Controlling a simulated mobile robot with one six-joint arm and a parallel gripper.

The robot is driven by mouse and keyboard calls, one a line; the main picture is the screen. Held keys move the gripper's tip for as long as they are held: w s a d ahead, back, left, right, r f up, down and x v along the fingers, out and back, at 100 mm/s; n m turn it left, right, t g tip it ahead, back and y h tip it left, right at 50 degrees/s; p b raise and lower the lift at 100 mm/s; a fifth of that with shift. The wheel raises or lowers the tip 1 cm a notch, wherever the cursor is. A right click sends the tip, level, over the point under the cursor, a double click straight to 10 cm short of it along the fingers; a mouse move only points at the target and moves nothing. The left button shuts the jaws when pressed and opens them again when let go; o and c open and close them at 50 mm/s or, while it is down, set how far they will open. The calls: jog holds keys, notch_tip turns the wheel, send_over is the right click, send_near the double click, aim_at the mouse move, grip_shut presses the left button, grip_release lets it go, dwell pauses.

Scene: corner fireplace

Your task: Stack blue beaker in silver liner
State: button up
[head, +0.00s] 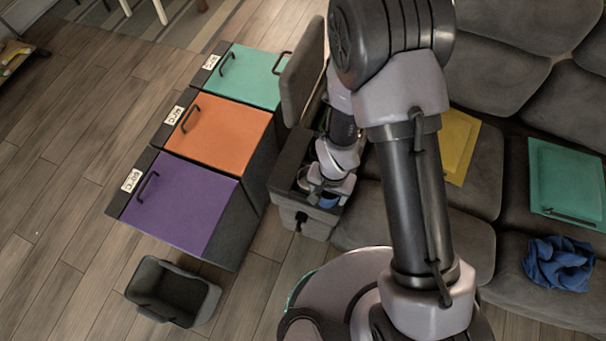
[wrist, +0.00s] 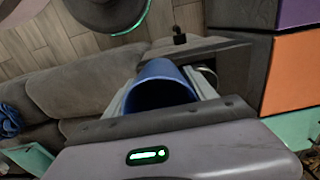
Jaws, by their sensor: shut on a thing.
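My gripper (head: 322,189) is shut on the blue beaker (head: 328,201), at the front part of a dark grey box. In the wrist view the blue beaker (wrist: 160,88) sits between the two pale fingers, its open mouth facing the camera. A round silvery rim (wrist: 208,74), likely the silver liner, shows just beside the right-hand finger, partly hidden. In the head view a silvery rim (head: 303,178) shows left of my gripper inside the box. I cannot tell whether the beaker touches the box floor.
The dark grey box (head: 287,180) has a raised lid (head: 302,72) at the back. Purple (head: 181,203), orange (head: 219,136) and green (head: 245,73) lidded bins stand to the left. An open empty bin (head: 172,291) is on the floor. The grey sofa (head: 470,240) is close on the right.

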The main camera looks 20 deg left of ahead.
jog(key=w+a+f+b, duration=0.3)
jog(key=w+a+f, duration=0.1)
jog(key=w+a, duration=0.2)
jog(key=shift+w+a+f, duration=0.15)
jog(key=shift+w+a, duration=0.2)
jog(key=shift+w, duration=0.1)
jog(key=shift+f+b, duration=0.6)
jog(key=shift+b, duration=0.1)
jog(key=o, duration=1.3)
jog(key=shift+o, duration=0.2)
